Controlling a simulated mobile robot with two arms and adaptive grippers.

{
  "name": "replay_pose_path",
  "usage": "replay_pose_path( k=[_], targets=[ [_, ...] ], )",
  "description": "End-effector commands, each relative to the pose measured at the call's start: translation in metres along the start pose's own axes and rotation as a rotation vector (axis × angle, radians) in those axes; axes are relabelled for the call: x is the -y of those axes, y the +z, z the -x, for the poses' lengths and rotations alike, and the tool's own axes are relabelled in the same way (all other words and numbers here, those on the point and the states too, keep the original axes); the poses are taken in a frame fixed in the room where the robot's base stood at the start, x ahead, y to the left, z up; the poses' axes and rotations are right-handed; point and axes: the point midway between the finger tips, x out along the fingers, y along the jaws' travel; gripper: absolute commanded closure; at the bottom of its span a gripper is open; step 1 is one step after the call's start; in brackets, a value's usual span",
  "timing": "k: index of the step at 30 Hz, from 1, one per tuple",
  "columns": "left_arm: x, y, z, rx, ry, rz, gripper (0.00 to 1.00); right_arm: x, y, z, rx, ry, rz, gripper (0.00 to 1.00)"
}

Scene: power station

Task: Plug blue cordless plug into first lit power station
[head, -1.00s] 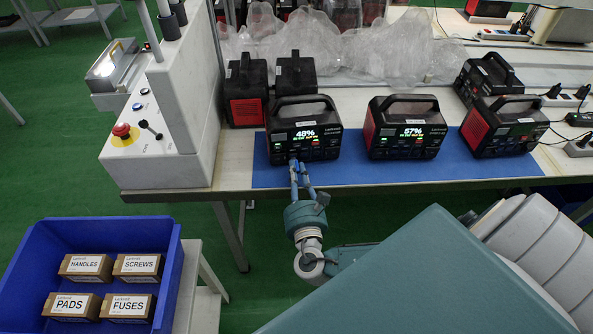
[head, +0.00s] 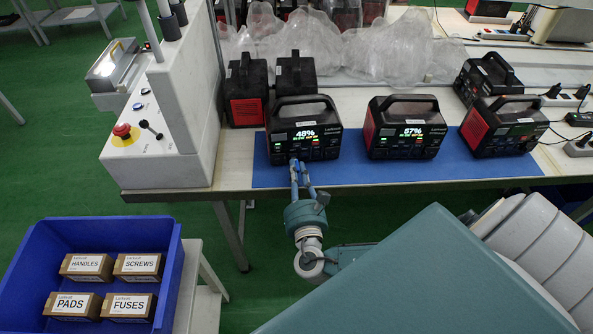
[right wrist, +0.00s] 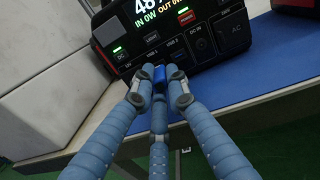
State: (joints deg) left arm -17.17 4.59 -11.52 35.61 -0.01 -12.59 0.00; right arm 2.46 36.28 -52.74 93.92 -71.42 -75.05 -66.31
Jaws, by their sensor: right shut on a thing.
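The first lit power station (head: 304,128) stands at the left end of the blue mat, its screen reading 48%. It also fills the top of the right wrist view (right wrist: 140,40). My right gripper (head: 301,168) is at the lower front of this station. In the right wrist view its fingers (right wrist: 160,86) are shut on the small blue plug (right wrist: 160,75), which lies against or just before the station's lower front panel. The fingers hide most of the plug, and I cannot tell whether it sits in a socket. My left gripper is not in view.
A second lit station (head: 405,128) reading 67% and a third station (head: 503,127) stand to the right on the blue mat (head: 370,175). Two dark stations (head: 246,90) stand behind. A white machine (head: 175,130) is at left. A blue bin (head: 175,270) with boxes sits below left.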

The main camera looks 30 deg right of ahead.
Motion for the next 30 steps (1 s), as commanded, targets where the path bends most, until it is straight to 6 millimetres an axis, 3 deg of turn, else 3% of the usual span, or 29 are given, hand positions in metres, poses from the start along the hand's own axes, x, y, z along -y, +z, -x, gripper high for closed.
replay_pose_path(
  k=[30],
  targets=[
    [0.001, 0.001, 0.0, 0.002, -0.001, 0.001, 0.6, 0.0, 0.0, -0.012, 0.0, 0.0, 0.0, 1.0]
  ],
)
